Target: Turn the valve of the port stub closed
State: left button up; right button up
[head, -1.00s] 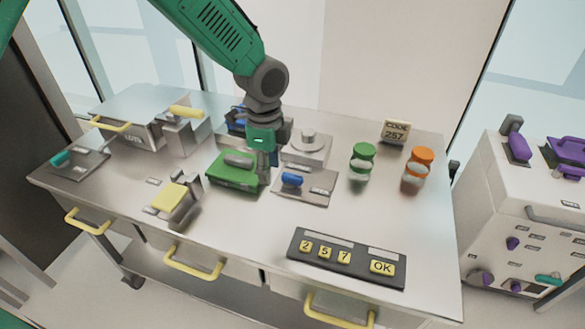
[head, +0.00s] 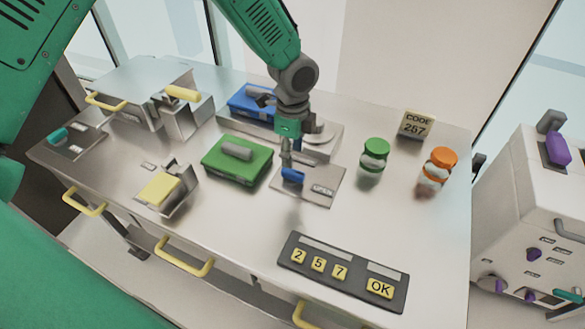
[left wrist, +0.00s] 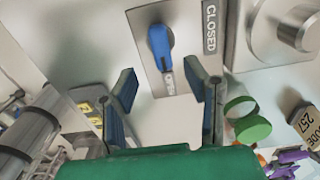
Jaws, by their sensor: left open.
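A valve with a blue lever (head: 292,175) sits on a flat grey plate (head: 318,197) on the table. In the left wrist view the blue lever (left wrist: 160,42) points at the OPEN label, and a CLOSED label (left wrist: 209,28) is to the right of the lever. I cannot tell from a label which part is the port stub. My left gripper (head: 289,158) is just above the lever, pointing down. In the left wrist view its two fingers (left wrist: 162,84) are spread and empty, apart from the lever. My right gripper is not in view.
A green box (head: 237,162) stands left of the plate, and a blue box (head: 250,103) stands behind. A green-lidded jar (head: 374,155) and an orange-lidded jar (head: 438,168) stand to the right. A keypad (head: 343,272) lies in front. The table between keypad and plate is clear.

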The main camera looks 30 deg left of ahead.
aim_at(294, 171)
pick_arm(q)
jog(key=f, duration=0.6)
jog(key=shift+w+d, duration=0.15)
jog(key=shift+d, duration=0.1)
jog(key=shift+a+f, duration=0.5)
jog(key=shift+f, duration=0.15)
jog(key=shift+d+r, duration=0.1)
jog(key=shift+d, duration=0.25)
grip_shut()
